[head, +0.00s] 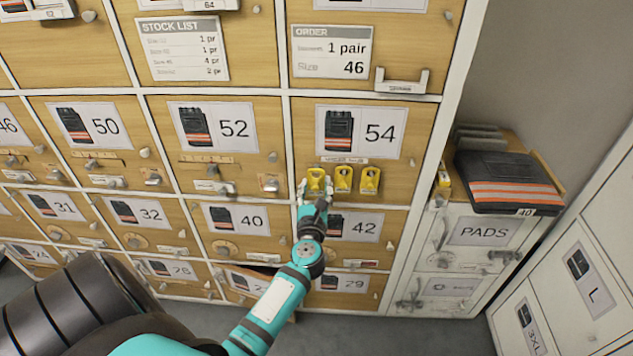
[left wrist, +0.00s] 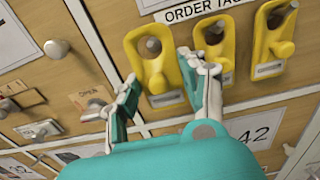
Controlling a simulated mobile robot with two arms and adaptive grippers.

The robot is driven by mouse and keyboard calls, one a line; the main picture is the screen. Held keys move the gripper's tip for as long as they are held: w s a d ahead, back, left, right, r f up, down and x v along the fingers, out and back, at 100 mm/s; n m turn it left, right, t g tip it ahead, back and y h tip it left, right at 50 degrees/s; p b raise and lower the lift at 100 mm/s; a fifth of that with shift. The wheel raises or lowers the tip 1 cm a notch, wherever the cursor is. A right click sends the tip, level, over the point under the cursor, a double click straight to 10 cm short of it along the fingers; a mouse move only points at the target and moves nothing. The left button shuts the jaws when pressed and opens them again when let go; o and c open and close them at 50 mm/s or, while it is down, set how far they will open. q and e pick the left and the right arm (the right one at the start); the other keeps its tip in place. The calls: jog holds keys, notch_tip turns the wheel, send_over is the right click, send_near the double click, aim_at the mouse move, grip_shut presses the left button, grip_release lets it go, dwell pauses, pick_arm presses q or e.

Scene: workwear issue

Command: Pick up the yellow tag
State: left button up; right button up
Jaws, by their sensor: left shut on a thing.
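Three yellow tags hang side by side on pegs on the front of the drawer marked 54. The left yellow tag (head: 316,179) also shows in the left wrist view (left wrist: 154,58), with a knob-like peg through its hole. My left gripper (head: 315,190) reaches up from below, its fingers (left wrist: 158,78) shut on the lower part of this tag. The tag is still at its peg. The middle tag (head: 343,178) and the right tag (head: 369,180) hang just to the right, close to my right-hand finger. My right gripper is not in view.
The drawer front (head: 395,150) has a label plate above the tags. Knobs and latches stick out from neighbouring drawers, such as the one marked 52 (head: 234,131). A dark folded garment (head: 508,181) lies on the low PADS cabinet (head: 485,232) at right.

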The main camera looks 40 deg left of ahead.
pick_arm(q)
jog(key=b+v, duration=0.2)
jog(key=v, duration=1.2)
jog(key=shift+s+d, duration=0.3)
jog(key=shift+s, duration=0.15)
jog(key=shift+b, duration=0.3)
